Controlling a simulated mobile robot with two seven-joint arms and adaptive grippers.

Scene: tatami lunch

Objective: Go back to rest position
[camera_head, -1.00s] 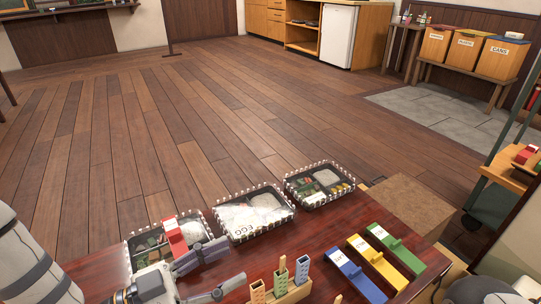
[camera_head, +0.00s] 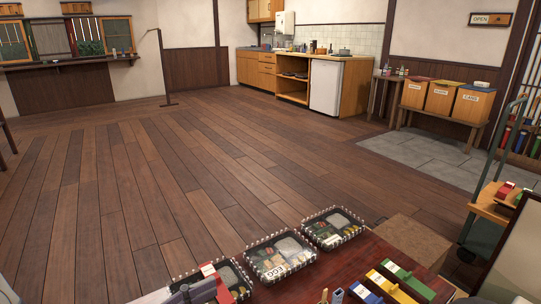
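My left gripper (camera_head: 193,292) is at the bottom edge, beside the left lunch box (camera_head: 240,272). Only a grey-purple finger part shows and the rest is cut off, so its opening cannot be told. A red block with a white part (camera_head: 217,283) stands at the left lunch box, close to that finger; whether they touch is unclear. The middle lunch box (camera_head: 262,246) and the right lunch box (camera_head: 318,214) sit in a row on the dark red table (camera_head: 345,262). My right gripper is out of view.
Blue (camera_head: 365,296), yellow (camera_head: 384,285) and green (camera_head: 408,277) bars lie at the table's front right. Wooden floor (camera_head: 170,180) beyond the table is open. Sorting bins (camera_head: 440,98) and a kitchen counter (camera_head: 342,85) stand at the back. A cart (camera_head: 492,208) is at right.

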